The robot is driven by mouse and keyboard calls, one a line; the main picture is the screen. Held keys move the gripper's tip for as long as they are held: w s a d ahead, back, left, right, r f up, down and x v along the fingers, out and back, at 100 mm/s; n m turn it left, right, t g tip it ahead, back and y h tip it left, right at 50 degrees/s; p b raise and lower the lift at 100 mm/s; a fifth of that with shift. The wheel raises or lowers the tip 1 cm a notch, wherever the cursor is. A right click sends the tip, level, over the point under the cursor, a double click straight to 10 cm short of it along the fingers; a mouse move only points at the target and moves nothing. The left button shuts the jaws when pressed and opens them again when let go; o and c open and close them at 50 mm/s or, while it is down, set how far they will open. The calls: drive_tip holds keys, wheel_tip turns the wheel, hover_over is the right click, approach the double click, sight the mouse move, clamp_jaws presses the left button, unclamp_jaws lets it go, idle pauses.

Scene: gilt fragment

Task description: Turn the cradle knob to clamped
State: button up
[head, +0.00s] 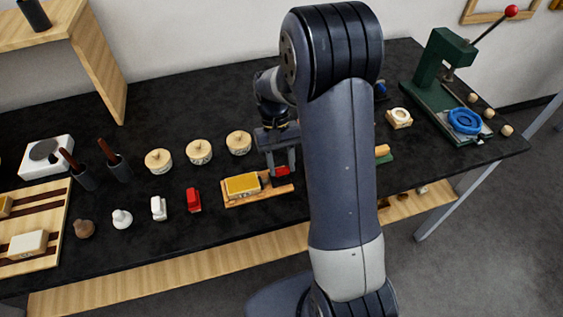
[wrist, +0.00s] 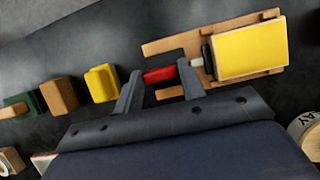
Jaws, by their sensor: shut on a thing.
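The cradle is a wooden base (head: 232,203) that holds a yellow block (head: 243,184), near the front middle of the dark table. Its red knob (head: 282,171) is at the right end of the base in the head view. In the wrist view the red knob (wrist: 160,75) lies between my fingers, joined to the cradle (wrist: 160,46) by a pale stub beside the yellow block (wrist: 250,48). My gripper (wrist: 161,82) is shut on the red knob, with one finger on each side. The head view also shows my gripper (head: 281,168) there. I cannot read the knob's setting.
Three round lidded pots (head: 199,152) stand behind and left of the cradle. A red toy-like piece (head: 193,200) and a white one (head: 158,208) stand to its left. A green press (head: 440,70) is at the right. My arm hides part of the table.

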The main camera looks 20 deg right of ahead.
drive_tip(key=o, duration=1)
drive_tip(key=shift+r, duration=0.1)
drive_tip(key=v, duration=1)
drive_tip(key=shift+r+b, duration=0.3)
drive_tip(key=shift+w, duration=0.1)
drive_tip(key=x, duration=1.1)
drive_tip(key=shift+w, duration=0.1)
